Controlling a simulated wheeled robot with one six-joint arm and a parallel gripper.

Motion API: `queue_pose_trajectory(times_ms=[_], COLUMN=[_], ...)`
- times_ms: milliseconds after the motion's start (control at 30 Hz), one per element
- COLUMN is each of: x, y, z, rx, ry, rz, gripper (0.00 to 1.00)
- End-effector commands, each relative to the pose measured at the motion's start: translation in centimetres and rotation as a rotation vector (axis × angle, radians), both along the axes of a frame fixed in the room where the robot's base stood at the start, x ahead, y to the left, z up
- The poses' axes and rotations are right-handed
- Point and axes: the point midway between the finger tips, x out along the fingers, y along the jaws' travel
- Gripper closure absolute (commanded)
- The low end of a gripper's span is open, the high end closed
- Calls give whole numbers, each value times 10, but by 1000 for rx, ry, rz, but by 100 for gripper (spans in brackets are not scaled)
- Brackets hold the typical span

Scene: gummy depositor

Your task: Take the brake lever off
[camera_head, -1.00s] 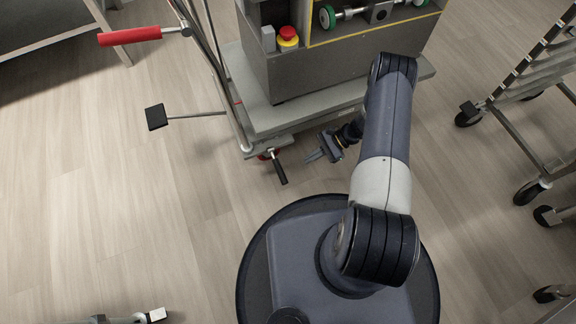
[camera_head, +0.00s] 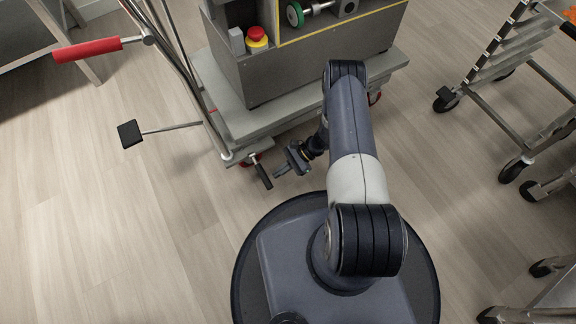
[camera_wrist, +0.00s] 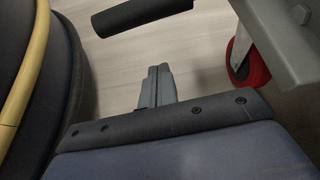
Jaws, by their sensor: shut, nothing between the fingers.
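The brake lever (camera_head: 263,176) is a short black grip on a thin metal stem at the cart's lower front corner, beside a red caster. It slants down toward the floor. In the wrist view its black grip (camera_wrist: 145,14) crosses the top, beyond my fingertips. My gripper (camera_head: 279,171) is low by the floor, just right of the lever. In the wrist view my gripper (camera_wrist: 158,72) has its fingers together and empty, with a gap of floor between the tips and the grip.
The cart's grey base (camera_head: 240,115) is behind the lever. A red caster (camera_wrist: 246,72) stands right of my fingers. A black pedal (camera_head: 130,133) sticks out left, below a red handle (camera_head: 87,49). A wheeled rack (camera_head: 500,100) stands right. Floor at left is clear.

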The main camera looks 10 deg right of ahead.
Motion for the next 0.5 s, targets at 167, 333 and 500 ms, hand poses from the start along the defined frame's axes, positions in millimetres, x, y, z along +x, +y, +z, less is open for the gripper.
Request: queue_pose_trajectory(times_ms=[167,333,500], x=[-7,-9,-12], y=[32,32,34], z=[-19,7,18], rx=[-1,-1,-1], ry=[1,-3,-2], rz=[3,0,-1], gripper=[100,100,100])
